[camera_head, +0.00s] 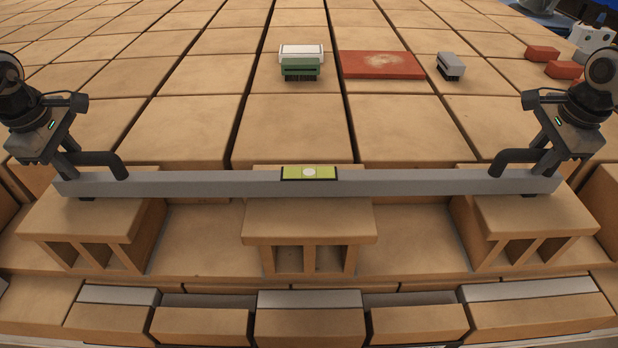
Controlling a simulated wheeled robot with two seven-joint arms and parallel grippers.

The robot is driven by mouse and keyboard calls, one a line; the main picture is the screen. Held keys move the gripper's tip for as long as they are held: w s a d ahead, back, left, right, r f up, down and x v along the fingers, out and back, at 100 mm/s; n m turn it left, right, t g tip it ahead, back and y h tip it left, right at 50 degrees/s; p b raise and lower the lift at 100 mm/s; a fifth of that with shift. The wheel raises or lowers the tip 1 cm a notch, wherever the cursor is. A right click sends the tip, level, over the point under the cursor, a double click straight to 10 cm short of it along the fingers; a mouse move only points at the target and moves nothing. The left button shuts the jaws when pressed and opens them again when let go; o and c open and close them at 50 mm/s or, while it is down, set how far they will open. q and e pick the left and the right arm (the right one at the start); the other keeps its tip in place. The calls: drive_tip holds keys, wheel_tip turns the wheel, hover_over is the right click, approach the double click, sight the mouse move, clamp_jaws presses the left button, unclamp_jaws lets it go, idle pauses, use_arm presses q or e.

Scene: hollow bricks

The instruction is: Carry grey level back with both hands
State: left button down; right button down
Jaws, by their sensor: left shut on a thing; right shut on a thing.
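The grey level (420,183) is a long straight bar with a yellow-green vial window (309,173) at its middle. It lies level across the picture, in front of the large tan block surface. My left gripper (88,190) is shut on the level near its left end. My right gripper (524,187) is shut on it near its right end. The bar passes over or just above three hollow bricks: a left one (85,222), a middle one (309,222) and a right one (530,217). I cannot tell whether it touches them.
Behind the bar, on the tan blocks, stand a green and white brush-like thing (301,62), a red slab (381,65) and a small grey brush-like block (450,66). Red pieces (563,70) lie at the back right. Tan bricks with grey tops (310,299) line the front.

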drive_tip(key=shift+r, duration=0.1)
